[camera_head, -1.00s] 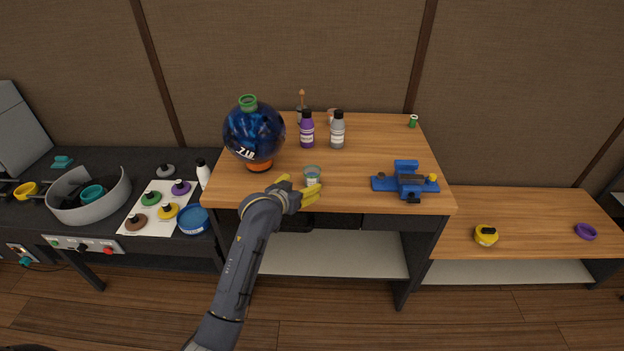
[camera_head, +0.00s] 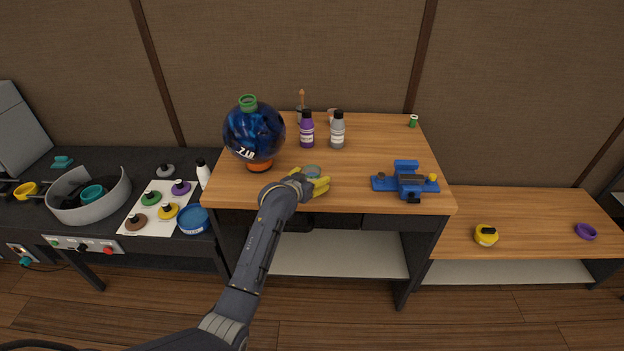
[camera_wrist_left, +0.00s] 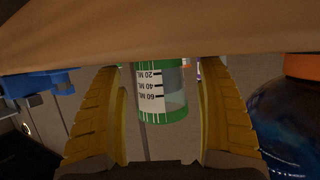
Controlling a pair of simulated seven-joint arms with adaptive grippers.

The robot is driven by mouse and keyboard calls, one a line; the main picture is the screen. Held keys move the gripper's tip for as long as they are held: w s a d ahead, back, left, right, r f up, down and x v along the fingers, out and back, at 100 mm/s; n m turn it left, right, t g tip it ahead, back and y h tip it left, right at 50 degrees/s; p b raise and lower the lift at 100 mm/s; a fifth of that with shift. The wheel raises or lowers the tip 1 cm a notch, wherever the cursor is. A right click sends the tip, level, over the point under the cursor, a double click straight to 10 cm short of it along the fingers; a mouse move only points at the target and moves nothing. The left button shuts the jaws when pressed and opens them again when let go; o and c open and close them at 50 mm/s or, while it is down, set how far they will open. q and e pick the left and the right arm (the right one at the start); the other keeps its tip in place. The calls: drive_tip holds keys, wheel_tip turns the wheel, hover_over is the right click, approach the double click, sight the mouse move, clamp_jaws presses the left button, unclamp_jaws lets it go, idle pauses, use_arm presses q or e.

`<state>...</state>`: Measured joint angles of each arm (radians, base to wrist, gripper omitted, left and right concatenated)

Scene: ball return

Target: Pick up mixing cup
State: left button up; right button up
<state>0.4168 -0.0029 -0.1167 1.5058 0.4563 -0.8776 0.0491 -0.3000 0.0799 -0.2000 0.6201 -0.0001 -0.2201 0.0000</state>
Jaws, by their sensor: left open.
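The mixing cup (camera_head: 312,170) is a small clear cup near the front of the wooden table, partly hidden by my left gripper in the head view. In the left wrist view the cup (camera_wrist_left: 173,92) shows green rims and a white scale with ML marks. My left gripper (camera_head: 318,187) has yellow fingers and is at the cup. In the left wrist view its open fingers (camera_wrist_left: 165,110) stand on either side of the cup, with a gap visible on both sides. My right gripper is not in view.
A blue globe (camera_head: 254,132) on an orange base stands left of the cup. A purple bottle (camera_head: 307,131) and a grey bottle (camera_head: 338,131) stand behind it. A blue vise (camera_head: 406,181) is to the right. The table between is clear.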

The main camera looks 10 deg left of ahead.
use_arm(q)
drive_tip(key=shift+w+f, duration=0.1)
drive_tip(key=shift+w, duration=0.1)
drive_tip(key=shift+c, duration=0.4)
drive_tip(key=c, duration=1.3)
drive_tip(key=shift+o, duration=0.2)
